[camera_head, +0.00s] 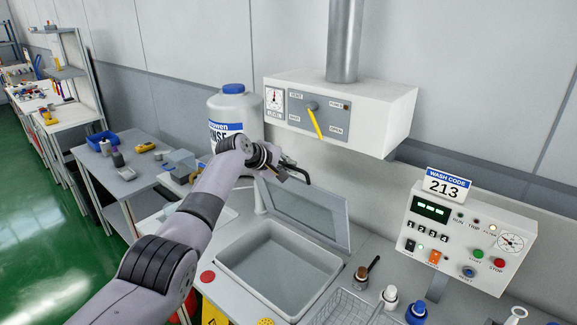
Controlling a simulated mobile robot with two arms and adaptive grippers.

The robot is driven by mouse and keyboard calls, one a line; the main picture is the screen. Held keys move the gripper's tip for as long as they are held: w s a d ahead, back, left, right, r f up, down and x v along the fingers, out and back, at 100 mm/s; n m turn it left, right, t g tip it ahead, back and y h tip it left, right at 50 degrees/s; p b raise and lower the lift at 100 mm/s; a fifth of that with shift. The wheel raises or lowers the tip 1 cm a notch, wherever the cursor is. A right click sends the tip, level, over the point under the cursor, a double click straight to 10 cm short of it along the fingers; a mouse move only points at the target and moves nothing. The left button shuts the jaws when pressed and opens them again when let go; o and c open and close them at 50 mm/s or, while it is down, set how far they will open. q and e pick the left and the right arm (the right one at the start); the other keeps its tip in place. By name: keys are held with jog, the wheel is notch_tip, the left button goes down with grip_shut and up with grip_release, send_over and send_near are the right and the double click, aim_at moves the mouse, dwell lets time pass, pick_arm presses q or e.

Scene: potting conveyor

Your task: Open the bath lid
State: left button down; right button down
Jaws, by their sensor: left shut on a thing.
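The bath (222,268) is a grey rectangular basin set in the bench. Its lid (312,213), a framed greyish panel, stands raised at the far side of the basin, tilted back, so the inside shows. My left arm reaches in from the lower left. My left gripper (292,172) is at the lid's upper left edge and shut on it; the exact contact is small and partly hidden by the gripper. My right gripper is out of view.
A white control box with a yellow lever (315,124) hangs above the lid. A white jug with a blue cap (233,88) stands behind my arm. A control panel (468,238), a wire basket (345,308) and small bottles (389,296) are to the right.

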pick_arm(q)
jog(key=shift+f, duration=0.15)
jog(key=c, duration=2)
grip_release()
jog(key=shift+o, duration=0.2)
jog(key=v, duration=1.2)
jog(key=shift+d, duration=0.1)
jog(key=shift+c, duration=0.4)
